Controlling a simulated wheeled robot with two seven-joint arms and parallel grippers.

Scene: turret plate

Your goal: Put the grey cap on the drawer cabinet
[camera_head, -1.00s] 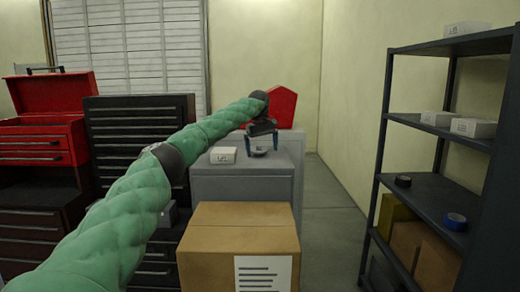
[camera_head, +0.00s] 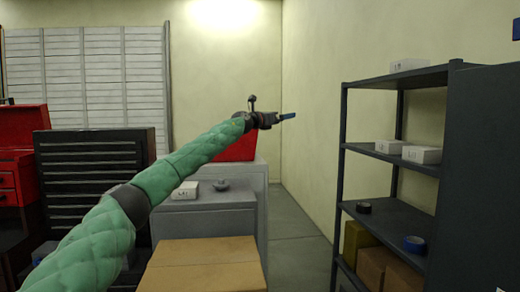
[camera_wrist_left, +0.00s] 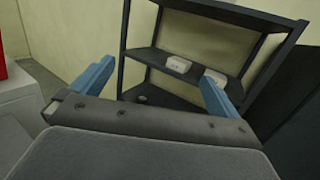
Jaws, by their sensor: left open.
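The grey cap (camera_head: 221,185) is a small dark grey piece resting on top of the low grey cabinet (camera_head: 205,220), to the right of a small white box. My left gripper (camera_head: 288,116) is raised in the air above and to the right of the cap, well apart from it, and points right. In the left wrist view its blue fingers (camera_wrist_left: 155,88) are spread wide with nothing between them. The cap is not in the left wrist view. My right gripper is in neither view.
A white box (camera_head: 186,190) stands beside the cap, and a red object (camera_head: 237,149) stands behind. A cardboard box (camera_head: 203,268) is in front. A dark shelf rack (camera_head: 400,76) with boxes and tape rolls stands right. Black (camera_head: 95,170) and red (camera_head: 22,170) drawer cabinets stand left.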

